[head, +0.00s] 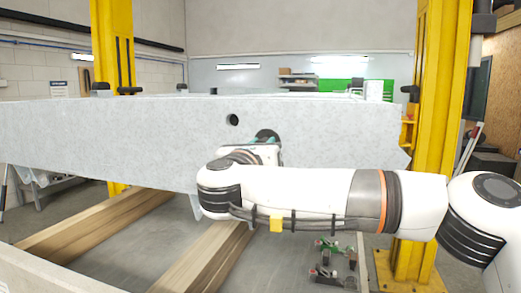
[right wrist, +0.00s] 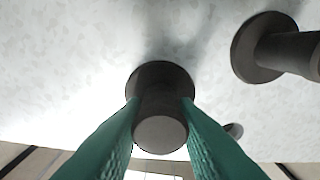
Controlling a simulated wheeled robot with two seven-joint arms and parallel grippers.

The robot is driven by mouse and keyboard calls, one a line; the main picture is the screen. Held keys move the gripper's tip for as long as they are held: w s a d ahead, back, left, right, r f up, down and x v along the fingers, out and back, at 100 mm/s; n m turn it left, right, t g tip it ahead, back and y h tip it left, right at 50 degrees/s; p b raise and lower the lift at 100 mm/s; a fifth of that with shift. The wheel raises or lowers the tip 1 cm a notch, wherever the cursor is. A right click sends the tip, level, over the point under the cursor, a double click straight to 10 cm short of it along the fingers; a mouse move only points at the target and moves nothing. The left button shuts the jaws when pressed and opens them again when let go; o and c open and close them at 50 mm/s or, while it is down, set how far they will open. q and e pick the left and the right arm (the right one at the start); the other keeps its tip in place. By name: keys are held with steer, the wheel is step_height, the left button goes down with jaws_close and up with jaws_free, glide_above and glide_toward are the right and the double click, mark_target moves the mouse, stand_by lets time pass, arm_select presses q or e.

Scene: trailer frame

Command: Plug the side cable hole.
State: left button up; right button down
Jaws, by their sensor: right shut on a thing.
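The grey galvanized side beam (head: 120,135) of the trailer frame runs across the head view. A dark round spot (head: 233,120) on its face, left of my gripper, looks like a hole or a dark fitting; I cannot tell which. My right gripper (head: 264,141) is at the beam's face. In the right wrist view its green fingers (right wrist: 160,118) are shut on a dark plug (right wrist: 160,134) with a round stem and a wider flange. The flange is close to the beam; whether it touches is unclear. Another dark flanged piece (right wrist: 268,48) stands on the surface at upper right. My left gripper is out of view.
Wooden beams (head: 200,262) lie below the frame. Yellow posts (head: 436,130) stand at both sides. Small green and red items (head: 328,250) lie at the lower right. A small dark spot (right wrist: 234,130) shows beside the right finger. The beam's left face is clear.

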steer(key=shift+w+d+r, duration=0.1)
steer(key=shift+w+d, duration=0.1)
steer(key=shift+w, duration=0.05)
steer(key=c, duration=1.6)
jaws_free()
steer(key=shift+w, duration=0.1)
steer(key=o, duration=0.5)
steer(key=shift+w, duration=0.25)
steer(key=shift+s+a+f+b, duration=0.2)
steer(key=shift+s+f+b, duration=0.1)
steer(key=shift+s+b, duration=0.25)
steer(key=b+v, duration=0.5)
steer(key=v, duration=0.6)
steer(key=shift+r, duration=0.15)
